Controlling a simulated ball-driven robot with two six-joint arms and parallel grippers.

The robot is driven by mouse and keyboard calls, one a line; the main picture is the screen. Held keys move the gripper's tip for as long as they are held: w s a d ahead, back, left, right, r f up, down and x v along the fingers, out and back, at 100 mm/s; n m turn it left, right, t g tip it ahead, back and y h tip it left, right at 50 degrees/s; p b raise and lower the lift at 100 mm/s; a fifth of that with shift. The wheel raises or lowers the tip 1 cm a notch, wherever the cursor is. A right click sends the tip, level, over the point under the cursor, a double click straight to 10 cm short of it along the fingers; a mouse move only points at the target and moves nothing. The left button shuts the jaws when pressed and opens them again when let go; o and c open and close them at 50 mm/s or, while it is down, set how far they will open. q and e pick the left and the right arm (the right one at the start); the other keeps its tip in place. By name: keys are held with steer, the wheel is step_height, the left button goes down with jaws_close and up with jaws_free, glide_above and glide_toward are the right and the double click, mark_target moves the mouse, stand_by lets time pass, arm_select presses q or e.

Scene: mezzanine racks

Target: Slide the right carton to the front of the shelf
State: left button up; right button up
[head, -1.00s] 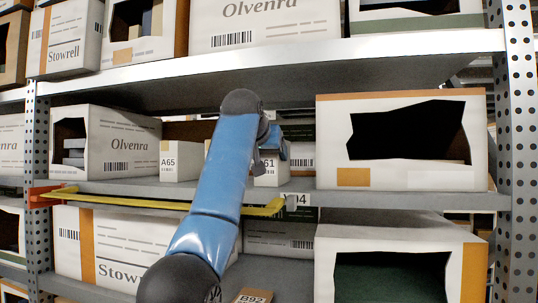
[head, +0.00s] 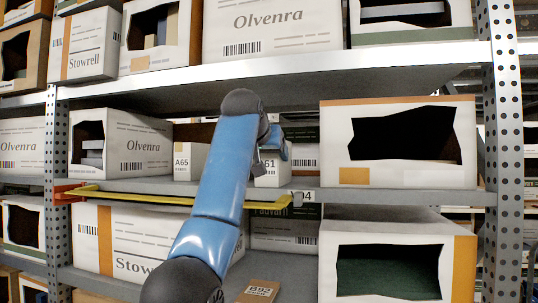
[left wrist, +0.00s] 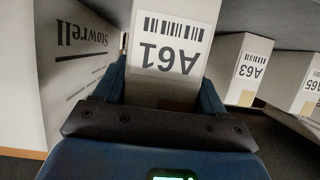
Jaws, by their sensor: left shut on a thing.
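The small white carton A61 (head: 266,181) stands on the middle shelf (head: 150,187), partly hidden by my left arm. My left gripper (head: 271,154) is at it; the jaws are mostly hidden in the head view. In the left wrist view carton A61 (left wrist: 166,50) sits between the two blue fingers, its label upside down. The gripper is shut on it. The similar carton A65 (head: 184,165) stands to its left in the head view. Carton A63 (left wrist: 248,65) shows only in the left wrist view, apart from my fingers. My right gripper is out of view.
A yellow bar (head: 150,198) with an orange bracket (head: 68,194) runs along the shelf front, ending near A61. A large open carton (head: 400,170) stands to the right, and an Olvenra carton (head: 140,145) to the left. A Stowrell carton (left wrist: 75,65) is close beside my gripper.

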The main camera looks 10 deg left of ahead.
arm_select(q)
steer(key=o, duration=1.4)
steer(key=shift+s, duration=0.1)
steer(key=shift+s, duration=0.1)
steer(key=shift+s+r+b, duration=0.1)
steer(key=shift+s+b, duration=0.3)
steer(key=shift+b, duration=0.1)
steer(key=b+v, duration=0.4)
steer(key=v, duration=0.5)
steer(key=shift+s+r, duration=0.2)
steer(key=shift+s, duration=0.15)
